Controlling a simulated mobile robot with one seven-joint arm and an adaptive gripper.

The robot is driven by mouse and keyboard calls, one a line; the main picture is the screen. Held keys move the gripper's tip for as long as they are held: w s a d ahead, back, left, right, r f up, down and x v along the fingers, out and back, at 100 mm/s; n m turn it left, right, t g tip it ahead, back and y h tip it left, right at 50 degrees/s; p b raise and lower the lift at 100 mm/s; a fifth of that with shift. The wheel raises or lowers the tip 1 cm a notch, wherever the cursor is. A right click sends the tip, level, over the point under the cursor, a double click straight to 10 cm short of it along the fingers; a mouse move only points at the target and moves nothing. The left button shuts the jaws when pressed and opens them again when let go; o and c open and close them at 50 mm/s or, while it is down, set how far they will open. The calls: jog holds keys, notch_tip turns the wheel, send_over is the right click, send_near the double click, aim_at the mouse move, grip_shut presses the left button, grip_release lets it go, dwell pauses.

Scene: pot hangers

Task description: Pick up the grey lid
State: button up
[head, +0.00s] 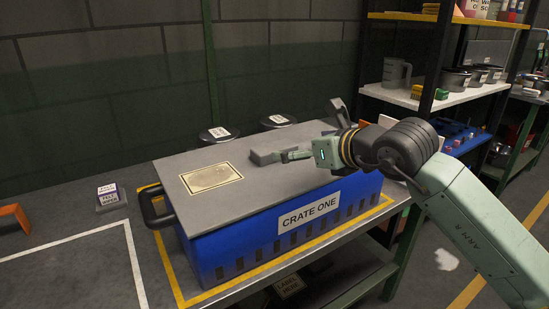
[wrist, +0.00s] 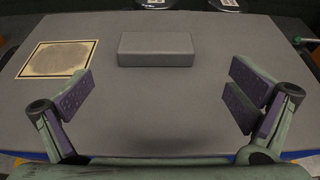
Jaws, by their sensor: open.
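The grey lid (head: 227,198) lies flat on top of the blue crate (head: 263,246) marked "CRATE ONE". A grey block-like handle (wrist: 156,49) stands up from the lid, and a tan square patch (wrist: 57,59) lies to its left. In the head view the handle (head: 279,155) is partly hidden by my gripper (head: 315,133). In the wrist view my gripper (wrist: 158,102) is open, with wide-spread fingers and nothing between them. The handle is farther up the picture than the fingertips, between their left and right positions. No contact with the handle shows.
The crate stands inside a yellow outline on a metal table (head: 75,264). Two dark round containers (head: 214,135) stand behind it. A black side handle (head: 157,207) sticks out at left. Shelves (head: 445,95) with pots and a jug stand at right.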

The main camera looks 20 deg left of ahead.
aim_at(275, 146)
jog(key=x, duration=0.3)
jog(key=shift+w+a+p, duration=0.1)
jog(key=shift+a+p, duration=0.15)
jog(key=shift+p, duration=0.05)
jog(key=p+x, duration=0.2)
jog(key=x, duration=0.2)
jog(key=shift+w+a+p, duration=0.1)
jog(key=shift+a+p, duration=0.25)
jog(key=shift+a, duration=0.15)
jog(key=shift+w+a+f, duration=0.15)
jog(key=shift+f, duration=0.05)
jog(key=shift+c, duration=0.4)
jog(key=c, duration=1.2)
